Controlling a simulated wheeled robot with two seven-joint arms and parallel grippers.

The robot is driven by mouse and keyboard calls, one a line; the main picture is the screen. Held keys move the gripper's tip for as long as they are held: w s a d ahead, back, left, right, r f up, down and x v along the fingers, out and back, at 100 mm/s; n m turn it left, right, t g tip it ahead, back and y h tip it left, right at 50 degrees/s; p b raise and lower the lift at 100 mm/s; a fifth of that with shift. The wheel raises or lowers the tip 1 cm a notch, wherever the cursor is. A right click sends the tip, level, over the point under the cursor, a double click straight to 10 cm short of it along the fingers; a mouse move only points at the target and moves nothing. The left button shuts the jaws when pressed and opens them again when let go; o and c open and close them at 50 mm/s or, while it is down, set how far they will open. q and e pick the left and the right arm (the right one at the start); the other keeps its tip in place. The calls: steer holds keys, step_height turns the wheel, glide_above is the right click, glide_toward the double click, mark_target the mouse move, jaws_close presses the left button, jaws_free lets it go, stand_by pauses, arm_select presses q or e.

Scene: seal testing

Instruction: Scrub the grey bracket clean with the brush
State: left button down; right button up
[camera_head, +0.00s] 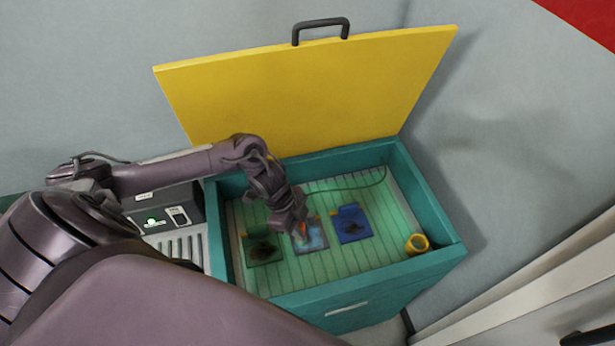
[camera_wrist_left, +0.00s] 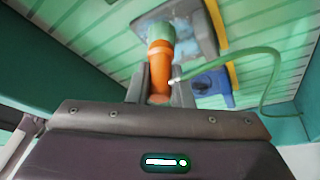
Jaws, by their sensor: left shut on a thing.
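My left gripper (camera_head: 296,224) is over the middle of the open teal box, shut on the orange handle of the brush (camera_wrist_left: 160,62). The brush's green head end points down at the grey bracket (camera_wrist_left: 204,38), which has light blue patches on it. The head is at or very near the bracket; I cannot tell whether the bristles touch. In the head view the grey bracket (camera_head: 318,243) lies between two other brackets, partly hidden by my gripper. My right gripper is not in view.
A green bracket (camera_head: 265,259) and a blue bracket (camera_head: 350,212), both with dark stains, lie either side. A yellow ring-shaped holder (camera_head: 417,243) is at the box's right. A green hose (camera_wrist_left: 245,53) runs inside. The box's walls (camera_head: 440,205) and raised yellow lid (camera_head: 310,90) surround the space.

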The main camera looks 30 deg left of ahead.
arm_select(q)
steer(key=shift+s+a, duration=0.3)
steer(key=shift+s, duration=0.05)
steer(key=shift+w+d+f, duration=0.1)
steer(key=shift+w+d, duration=0.95)
steer(key=shift+w, duration=0.1)
steer(key=shift+w+d, duration=1.05)
steer(key=shift+w, duration=0.1)
step_height(320, 180, up, 7)
steer(key=p, duration=0.6)
steer(key=shift+p, duration=0.35)
steer(key=shift+r, duration=0.2)
